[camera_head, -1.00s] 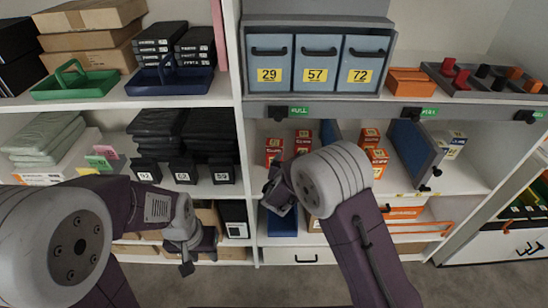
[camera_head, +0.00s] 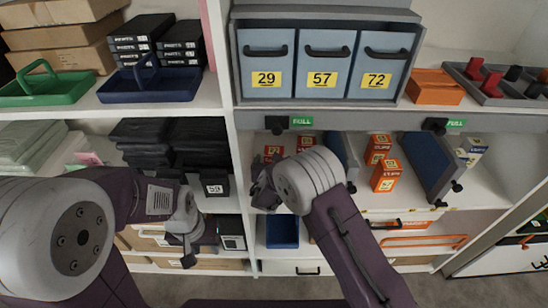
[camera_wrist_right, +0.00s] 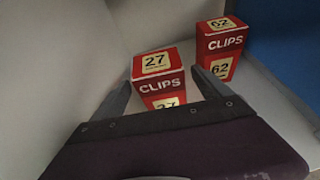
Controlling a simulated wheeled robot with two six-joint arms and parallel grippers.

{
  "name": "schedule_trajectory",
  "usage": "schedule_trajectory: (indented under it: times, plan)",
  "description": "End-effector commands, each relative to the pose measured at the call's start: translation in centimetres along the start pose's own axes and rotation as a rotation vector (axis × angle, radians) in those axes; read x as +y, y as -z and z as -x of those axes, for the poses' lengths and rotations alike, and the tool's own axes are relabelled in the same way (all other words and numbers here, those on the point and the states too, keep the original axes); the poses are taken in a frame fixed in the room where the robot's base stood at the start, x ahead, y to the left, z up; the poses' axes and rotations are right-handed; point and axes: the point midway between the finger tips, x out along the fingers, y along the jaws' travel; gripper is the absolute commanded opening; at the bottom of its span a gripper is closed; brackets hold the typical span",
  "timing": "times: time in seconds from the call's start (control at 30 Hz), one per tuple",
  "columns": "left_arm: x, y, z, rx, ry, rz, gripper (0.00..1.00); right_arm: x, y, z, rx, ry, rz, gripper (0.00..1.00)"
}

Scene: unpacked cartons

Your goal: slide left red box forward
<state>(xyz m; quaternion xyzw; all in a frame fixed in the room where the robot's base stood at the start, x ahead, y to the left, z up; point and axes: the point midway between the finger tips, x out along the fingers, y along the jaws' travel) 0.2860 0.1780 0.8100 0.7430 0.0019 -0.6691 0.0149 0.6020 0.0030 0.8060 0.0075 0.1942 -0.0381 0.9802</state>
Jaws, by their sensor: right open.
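The left red clips box, labelled 27 (camera_wrist_right: 160,72), stands upright on the shelf in the right wrist view. In the head view the same box (camera_head: 273,152) shows partly above my right gripper (camera_head: 265,188). The open fingers of my right gripper (camera_wrist_right: 160,88) flank the box's near part. I cannot tell whether they touch it. A second red clips box, labelled 62 (camera_wrist_right: 221,45), stands behind and to the right, also visible in the head view (camera_head: 305,144). My left gripper (camera_head: 188,250) hangs before the left shelves; its finger opening is unclear.
A shelf wall (camera_wrist_right: 50,60) is close on the left of the box. A blue panel (camera_wrist_right: 285,55) stands on the right. More orange-red boxes (camera_head: 386,175) stand further right. A blue bin (camera_head: 282,232) is on the shelf below, and numbered drawers (camera_head: 323,65) are above.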

Motion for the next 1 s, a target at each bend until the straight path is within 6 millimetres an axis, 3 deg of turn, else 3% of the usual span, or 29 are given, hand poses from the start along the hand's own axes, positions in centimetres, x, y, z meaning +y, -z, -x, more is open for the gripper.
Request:
schedule_trajectory:
  times: [0.1,0.3,0.73,1.0]
  plan:
    - [0.0,0.0,-0.1,0.000,0.000,0.000,0.36,-0.1,0.1,-2.3,0.000,0.002,-0.001,0.87]
    - [0.0,0.0,-0.2,0.000,0.000,0.000,0.36,-0.1,0.1,-5.0,0.000,0.001,0.000,0.87]
    - [0.0,0.0,-0.2,0.000,0.000,0.000,0.36,-0.1,0.0,-6.0,0.000,0.000,0.000,0.87]
    - [0.0,0.0,-0.2,0.000,0.000,0.000,0.36,-0.1,0.0,-5.9,0.000,0.000,0.000,0.12]
